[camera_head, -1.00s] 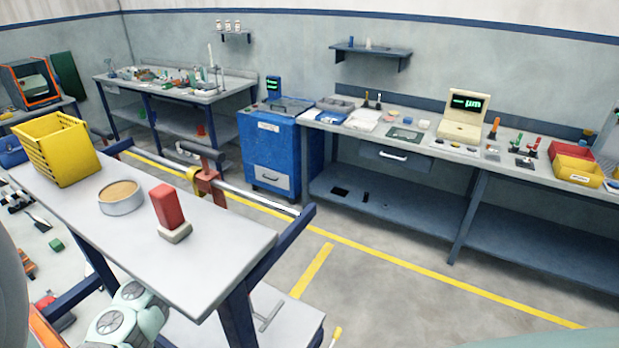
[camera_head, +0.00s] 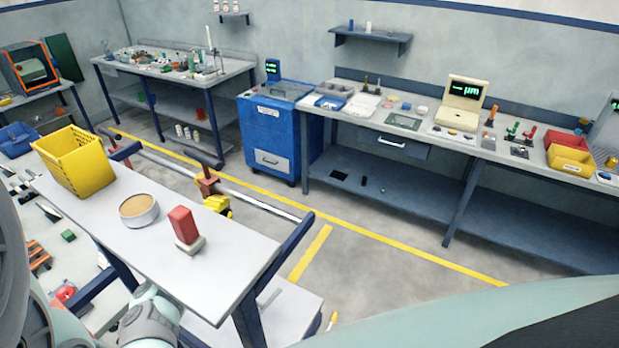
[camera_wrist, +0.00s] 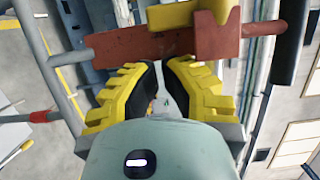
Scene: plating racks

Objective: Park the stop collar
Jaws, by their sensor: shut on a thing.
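The stop collar (camera_head: 207,183) is a red-brown block on a pale rail (camera_head: 262,205) along the far side of a narrow grey table. A yellow part (camera_head: 217,206) shows just right of and below the collar; I cannot tell whether it is the collar's or my finger. My gripper (camera_wrist: 164,68) has yellow fingers with black pads, set close against this part. It is shut on the collar; the contact itself is partly hidden.
The narrow table (camera_head: 225,275) holds a yellow basket (camera_head: 75,160), a round tin (camera_head: 139,209) and a red block on a pale base (camera_head: 184,228). A dark blue bracket (camera_head: 290,240) ends the rail at right. Floor beyond is clear up to the blue cabinet (camera_head: 268,140).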

